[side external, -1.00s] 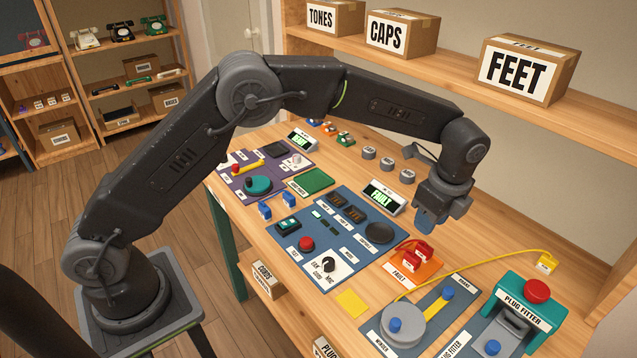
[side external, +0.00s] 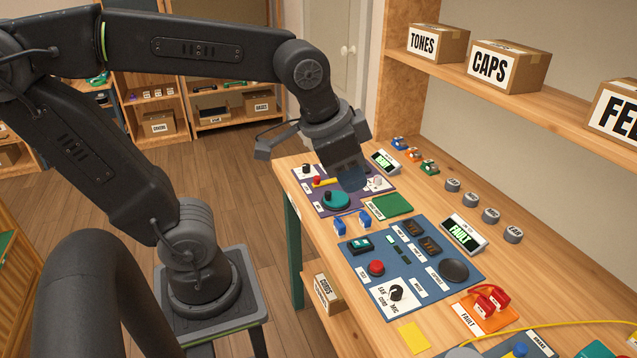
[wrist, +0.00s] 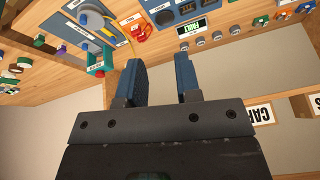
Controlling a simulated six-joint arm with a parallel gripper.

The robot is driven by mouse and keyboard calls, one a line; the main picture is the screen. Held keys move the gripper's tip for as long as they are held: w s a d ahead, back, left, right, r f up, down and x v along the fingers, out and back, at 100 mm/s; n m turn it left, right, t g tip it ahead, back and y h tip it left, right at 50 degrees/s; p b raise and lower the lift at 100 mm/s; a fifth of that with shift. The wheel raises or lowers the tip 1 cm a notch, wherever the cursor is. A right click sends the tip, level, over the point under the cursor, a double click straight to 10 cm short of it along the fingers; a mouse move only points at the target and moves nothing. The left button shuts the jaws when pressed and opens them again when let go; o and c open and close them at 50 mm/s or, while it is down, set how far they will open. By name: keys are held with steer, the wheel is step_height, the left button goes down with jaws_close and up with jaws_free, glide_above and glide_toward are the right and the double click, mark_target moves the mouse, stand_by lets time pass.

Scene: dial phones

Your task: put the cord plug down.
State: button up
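A yellow cord (side external: 560,328) curves over the right part of the bench and leaves the side view at the right edge. Its yellow plug end is outside that view. The cord also shows as a thin line in the wrist view (wrist: 126,36); I cannot make out the plug there. My gripper (side external: 352,180) hangs above the purple panel (side external: 312,203) at the bench's far left end, well away from the cord. In the wrist view its two blue fingers (wrist: 160,78) are apart with nothing between them.
A blue panel (side external: 402,288) with switches fills the middle of the bench. A lit FAULT display (side external: 464,234) and several grey knobs stand behind it. Red parts (side external: 487,301) sit on an orange FAULT plate. A shelf with boxes (side external: 508,66) overhangs the back.

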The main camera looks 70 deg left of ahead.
steer(key=s+n, duration=0.1)
steer(key=s+f, duration=0.1)
steer(key=s, duration=0.1)
steer(key=s+a+f+n, duration=0.1)
steer(key=shift+s+f+n+t, duration=0.1)
steer(key=shift+s+n+t, duration=0.2)
steer(key=shift+t, duration=0.1)
stand_by(1.0)
